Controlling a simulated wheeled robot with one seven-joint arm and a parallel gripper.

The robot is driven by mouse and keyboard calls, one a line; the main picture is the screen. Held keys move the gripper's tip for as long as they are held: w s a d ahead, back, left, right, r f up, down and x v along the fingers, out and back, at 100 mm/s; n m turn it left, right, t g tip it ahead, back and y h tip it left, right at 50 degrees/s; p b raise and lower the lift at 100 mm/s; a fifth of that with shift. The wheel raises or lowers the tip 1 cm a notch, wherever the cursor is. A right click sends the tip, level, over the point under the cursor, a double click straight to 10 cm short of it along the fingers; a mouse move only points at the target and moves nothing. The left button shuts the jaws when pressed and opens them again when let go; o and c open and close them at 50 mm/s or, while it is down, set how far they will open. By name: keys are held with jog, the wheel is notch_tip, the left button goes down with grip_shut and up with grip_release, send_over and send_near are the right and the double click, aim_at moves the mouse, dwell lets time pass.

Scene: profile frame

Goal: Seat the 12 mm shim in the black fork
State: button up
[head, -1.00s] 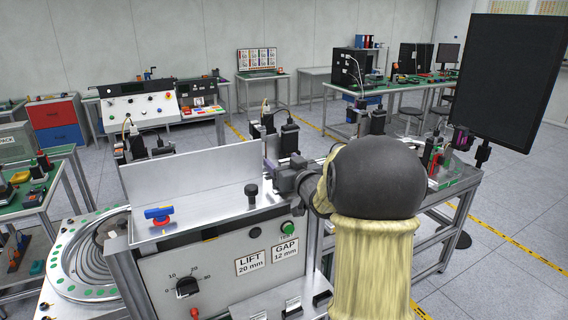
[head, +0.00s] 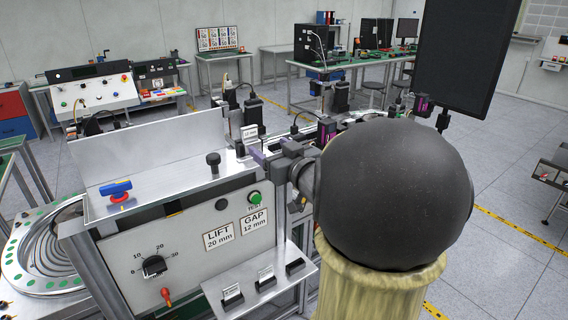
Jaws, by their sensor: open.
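My gripper (head: 260,157) is at the right end of the machine's metal top, right of a black knob (head: 213,163). Its jaws are open, seen edge-on and partly hidden by my wrist. A small white tag (head: 249,132) shows just behind the jaws; its print is too small to read surely. On the front shelf stand three small black blocks with pale cards: a left one (head: 232,297), a middle one (head: 265,283) and a right one (head: 295,266). I cannot tell which thing is the 12 mm shim, nor make out the black fork surely.
The front panel (head: 190,255) carries a dial (head: 154,267), a green button (head: 255,198) and labels reading LIFT 20 mm (head: 218,236) and GAP 12 mm (head: 254,221). A dark monitor (head: 458,55) hangs at right.

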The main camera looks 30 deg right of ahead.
jog(key=s, duration=0.4)
jog(key=shift+s+b, duration=0.3)
dwell(0.6)
jog(key=a+f+m+g+h, duration=0.1)
jog(key=a+f+g, duration=0.3)
jog(key=f, duration=0.4)
jog(key=a+f+m+g+h, duration=0.1)
jog(key=a+f+g+h, duration=0.2)
jog(key=f, duration=0.5)
jog(key=s+a+f+n+g+y, duration=0.1)
jog(key=s+a+f+g+y, duration=0.2)
jog(key=s+a+f+g, duration=0.5)
jog(key=s+a+f, duration=0.1)
jog(key=s+a, duration=0.2)
jog(key=shift+s+f+n, duration=0.15)
jog(key=shift+f+n, duration=0.15)
jog(key=shift+f, duration=0.05)
